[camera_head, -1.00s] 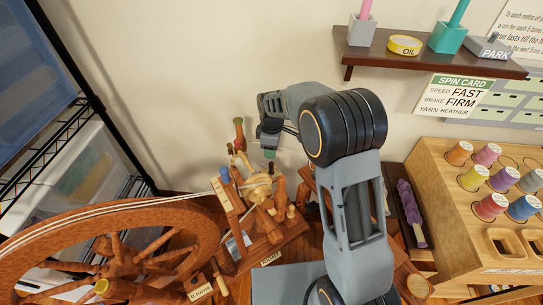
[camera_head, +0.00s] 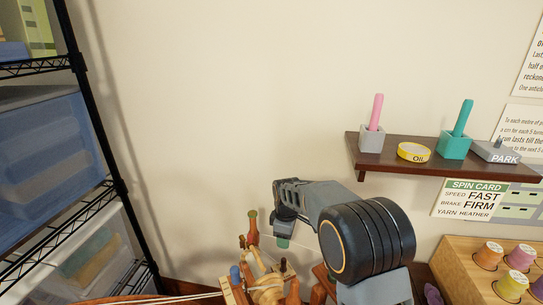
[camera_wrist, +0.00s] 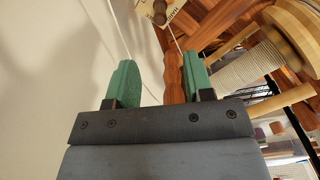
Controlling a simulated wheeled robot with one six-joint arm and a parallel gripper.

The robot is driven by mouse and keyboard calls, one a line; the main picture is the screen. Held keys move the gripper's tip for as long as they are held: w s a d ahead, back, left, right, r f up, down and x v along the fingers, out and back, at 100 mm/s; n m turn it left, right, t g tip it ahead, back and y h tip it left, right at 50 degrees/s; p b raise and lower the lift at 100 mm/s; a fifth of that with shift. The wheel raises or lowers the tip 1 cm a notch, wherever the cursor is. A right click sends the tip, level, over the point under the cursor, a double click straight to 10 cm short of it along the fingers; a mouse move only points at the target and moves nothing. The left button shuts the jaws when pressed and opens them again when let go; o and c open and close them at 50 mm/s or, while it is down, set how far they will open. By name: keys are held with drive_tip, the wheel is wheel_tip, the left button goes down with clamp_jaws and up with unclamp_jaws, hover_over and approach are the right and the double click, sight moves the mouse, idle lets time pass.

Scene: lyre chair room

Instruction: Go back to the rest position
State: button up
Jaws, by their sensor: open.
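My gripper (camera_wrist: 160,83) is open in the wrist view, its two green fingers apart with nothing gripped between them. A pale strand of yarn crosses the view near the fingers. A bobbin wound with pale yarn (camera_wrist: 243,68) is at the right of the wrist view, close to the right finger. In the head view my gripper (camera_head: 283,243) hangs just above and beside the spinning wheel's wooden head (camera_head: 262,280). A green-topped wooden post (camera_head: 252,228) stands to its left. The lower part of the wheel is out of the head view.
A wall shelf (camera_head: 440,156) holds a pink stick in a grey holder, a teal stick in a teal holder, a yellow OIL tin (camera_head: 413,152) and a grey PARK block (camera_head: 495,152). A spool rack (camera_head: 460,265) is at lower right, a black wire shelf (camera_head: 110,190) at left.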

drive_tip(key=s+d+r+m+t+p, duration=0.1)
drive_tip(key=s+d+r+m+p, duration=0.2)
drive_tip(key=s+r, duration=0.4)
drive_tip(key=s+d+r+m+t+p, duration=0.1)
drive_tip(key=s+d+r+m+p, duration=0.3)
drive_tip(key=s+r+m+p, duration=0.2)
drive_tip(key=s+d+r+m+t+p, duration=0.1)
drive_tip(key=s+d+r+m+p, duration=0.2)
drive_tip(key=r, duration=0.9)
drive_tip(key=s+m+p, duration=0.2)
drive_tip(key=s+p, duration=0.2)
drive_tip(key=s, duration=0.2)
drive_tip(key=shift+s+d+r+t+p, duration=0.15)
drive_tip(key=shift+s+r+t+p, duration=0.15)
drive_tip(key=shift+s+p, duration=0.05)
drive_tip(key=shift+c, duration=0.4)
